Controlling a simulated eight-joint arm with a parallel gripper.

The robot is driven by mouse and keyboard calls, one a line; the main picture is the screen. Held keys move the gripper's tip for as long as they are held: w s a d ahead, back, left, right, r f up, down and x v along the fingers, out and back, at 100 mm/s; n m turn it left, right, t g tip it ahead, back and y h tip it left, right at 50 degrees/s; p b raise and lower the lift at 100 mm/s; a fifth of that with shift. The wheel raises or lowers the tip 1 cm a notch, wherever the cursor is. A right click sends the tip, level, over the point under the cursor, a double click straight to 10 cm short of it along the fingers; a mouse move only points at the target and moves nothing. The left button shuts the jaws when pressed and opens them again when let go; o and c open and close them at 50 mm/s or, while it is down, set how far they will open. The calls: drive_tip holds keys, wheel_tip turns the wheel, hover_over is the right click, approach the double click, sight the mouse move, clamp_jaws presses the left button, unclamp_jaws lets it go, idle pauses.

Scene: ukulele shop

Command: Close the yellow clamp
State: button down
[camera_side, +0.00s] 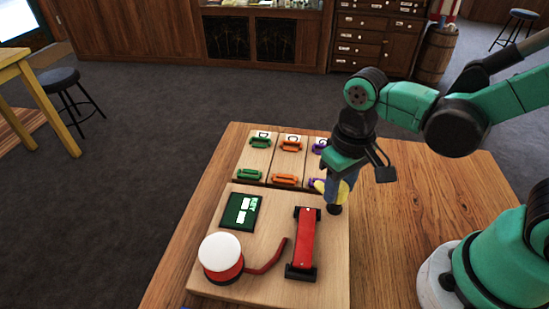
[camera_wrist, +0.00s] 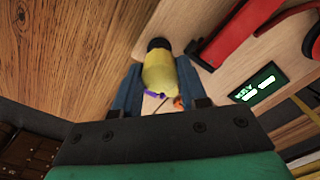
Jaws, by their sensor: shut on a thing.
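A yellow rounded piece with a black end, which I take to be the yellow clamp (camera_wrist: 160,70), sits between the blue-grey fingers of my gripper (camera_wrist: 159,82) in the wrist view. My gripper is shut on it. In the side view, the yellow piece (camera_side: 346,188) shows partly behind the fingers of my gripper (camera_side: 343,186), at the far right corner of the wooden board (camera_side: 270,283). Its black end (camera_side: 335,209) points down at the board's edge. I cannot tell whether the clamp itself is open or closed.
A red bar with black ends (camera_side: 303,240), a red curved arm, a white-topped red button (camera_side: 221,252) and a green display (camera_side: 240,210) are on the board. Behind are lettered blocks with green (camera_side: 248,175), orange (camera_side: 286,180) and purple clips. The table at right (camera_side: 405,215) is clear.

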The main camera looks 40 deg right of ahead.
drive_tip(key=n, duration=0.7)
drive_tip(key=shift+n, duration=0.4)
drive_tip(key=n, duration=0.3)
drive_tip(key=shift+n, duration=2)
drive_tip(key=shift+c, duration=2.4)
unclamp_jaws()
